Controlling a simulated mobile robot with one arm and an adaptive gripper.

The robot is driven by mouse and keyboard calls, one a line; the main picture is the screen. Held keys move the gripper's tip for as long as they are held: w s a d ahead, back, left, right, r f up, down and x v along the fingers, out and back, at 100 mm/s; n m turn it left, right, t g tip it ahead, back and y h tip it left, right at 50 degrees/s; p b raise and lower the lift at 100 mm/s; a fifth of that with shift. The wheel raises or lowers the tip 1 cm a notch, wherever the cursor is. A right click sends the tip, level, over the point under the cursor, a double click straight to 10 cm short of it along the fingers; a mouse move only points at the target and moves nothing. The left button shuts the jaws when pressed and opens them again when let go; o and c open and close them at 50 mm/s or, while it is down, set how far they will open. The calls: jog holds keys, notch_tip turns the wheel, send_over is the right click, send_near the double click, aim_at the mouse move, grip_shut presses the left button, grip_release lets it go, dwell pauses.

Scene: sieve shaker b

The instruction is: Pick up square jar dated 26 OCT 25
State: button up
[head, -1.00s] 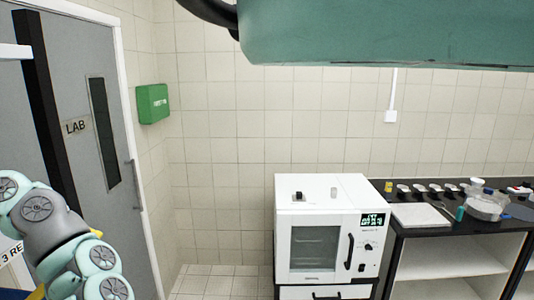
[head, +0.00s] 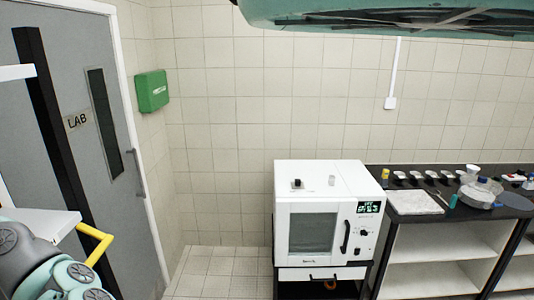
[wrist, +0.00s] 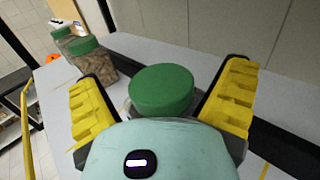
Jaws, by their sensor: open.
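In the wrist view, a jar with a round green lid (wrist: 161,91) stands between the spread yellow fingers of my gripper (wrist: 163,78). Its body is mostly hidden below the lid, and no date can be read. My gripper is open, with a finger on each side of the lid and gaps visible. A second green-lidded jar (wrist: 101,63) with brown contents stands to the left, outside the left finger. A third green lid (wrist: 61,32) shows behind it. No label dates are legible, so I cannot tell which jar is dated 26 OCT 25.
The jars stand on a pale surface (wrist: 52,95) with a yellow rail (wrist: 25,125) at its left. In the head view, a white oven (head: 325,170) stands beside a dark-topped bench (head: 405,222) with small labware. Floor by the door is clear.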

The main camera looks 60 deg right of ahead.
jog(key=c, duration=1.4)
jog(key=shift+r+b, duration=0.1)
jog(key=shift+b, duration=0.35)
